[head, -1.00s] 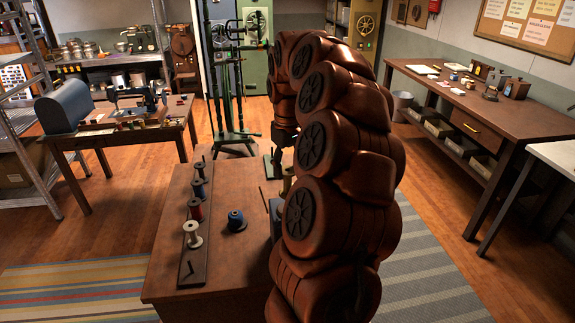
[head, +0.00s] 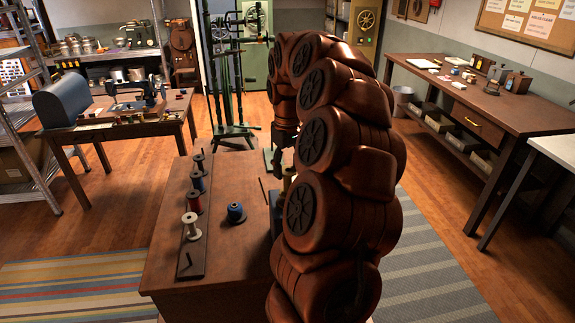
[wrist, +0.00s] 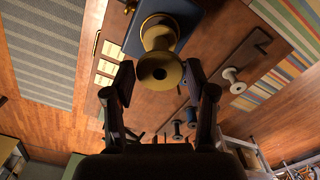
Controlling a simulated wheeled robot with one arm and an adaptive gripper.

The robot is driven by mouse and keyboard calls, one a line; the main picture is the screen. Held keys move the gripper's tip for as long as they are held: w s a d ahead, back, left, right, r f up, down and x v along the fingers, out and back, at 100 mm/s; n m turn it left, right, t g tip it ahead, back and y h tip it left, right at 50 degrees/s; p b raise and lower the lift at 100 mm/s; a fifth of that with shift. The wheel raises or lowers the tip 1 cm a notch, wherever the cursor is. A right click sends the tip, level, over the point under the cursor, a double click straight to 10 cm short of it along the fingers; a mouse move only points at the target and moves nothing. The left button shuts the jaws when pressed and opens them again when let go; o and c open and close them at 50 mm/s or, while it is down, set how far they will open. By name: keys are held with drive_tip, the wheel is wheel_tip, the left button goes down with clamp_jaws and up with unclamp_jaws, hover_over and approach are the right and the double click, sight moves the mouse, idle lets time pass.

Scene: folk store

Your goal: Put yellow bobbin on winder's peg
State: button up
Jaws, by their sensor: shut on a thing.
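The yellow bobbin (wrist: 160,68) is between the two fingers of my gripper (wrist: 158,80) in the wrist view, its round end with the centre hole facing the camera. My gripper is shut on it. The winder (wrist: 186,14), a blue body, lies directly behind the bobbin in that view. In the head view my arm hides most of the winder and the gripper. A small pale yellow part of the bobbin (head: 288,183) shows beside the arm. The winder's peg is hidden, so I cannot tell whether the bobbin is around it or above it.
A wooden worktable (head: 225,260) carries a dark rack (head: 190,250) with several bobbins and an empty bent peg at its near end. A long bench (head: 430,80) stands at the right.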

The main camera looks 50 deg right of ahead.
drive_tip(key=shift+f+b, duration=0.5)
drive_tip(key=shift+f, duration=0.4)
drive_tip(key=o, duration=0.9)
drive_tip(key=shift+r, duration=0.1)
wheel_tip(320, 180, up, 12)
idle(0.7)
drive_tip(key=shift+a, duration=0.1)
